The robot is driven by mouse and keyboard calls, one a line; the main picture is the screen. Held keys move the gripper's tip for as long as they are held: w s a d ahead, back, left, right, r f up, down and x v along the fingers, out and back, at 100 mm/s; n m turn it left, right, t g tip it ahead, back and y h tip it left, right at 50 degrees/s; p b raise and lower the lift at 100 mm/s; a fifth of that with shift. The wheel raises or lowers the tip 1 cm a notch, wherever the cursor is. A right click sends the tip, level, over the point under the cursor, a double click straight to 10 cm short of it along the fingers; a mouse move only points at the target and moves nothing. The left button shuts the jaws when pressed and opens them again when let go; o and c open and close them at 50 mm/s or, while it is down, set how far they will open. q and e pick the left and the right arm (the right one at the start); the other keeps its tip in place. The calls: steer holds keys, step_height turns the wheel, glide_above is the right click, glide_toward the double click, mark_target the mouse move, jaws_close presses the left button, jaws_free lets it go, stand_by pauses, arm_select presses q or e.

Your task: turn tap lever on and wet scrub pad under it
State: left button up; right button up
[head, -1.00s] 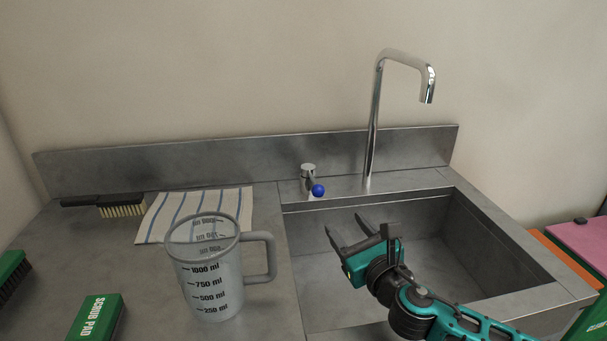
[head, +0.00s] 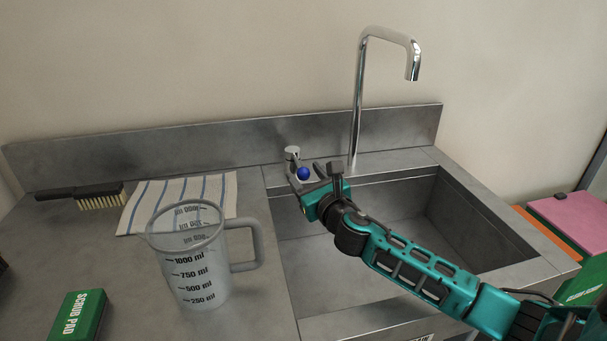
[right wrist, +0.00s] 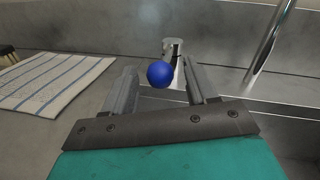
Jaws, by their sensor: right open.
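The tap lever (head: 303,174) has a blue ball end and sits on a short chrome post (head: 292,154) behind the sink's left part. My right gripper (head: 306,172) is open at the lever, and in the right wrist view the blue ball (right wrist: 160,73) shows between its two fingers (right wrist: 163,88). Whether a finger touches it, I cannot tell. The tall chrome spout (head: 358,100) stands behind the sink and bends over it; no water shows. The green scrub pad (head: 76,316) lies on the counter at the front left. My left gripper is not in view.
A clear measuring jug (head: 195,265) stands on the counter left of the sink (head: 400,215). A striped cloth (head: 215,190) and a black-handled brush (head: 98,195) lie behind it. A pink-topped item (head: 570,215) is at the right.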

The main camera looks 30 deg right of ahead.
steer(key=shift+w, duration=0.95)
jaws_close()
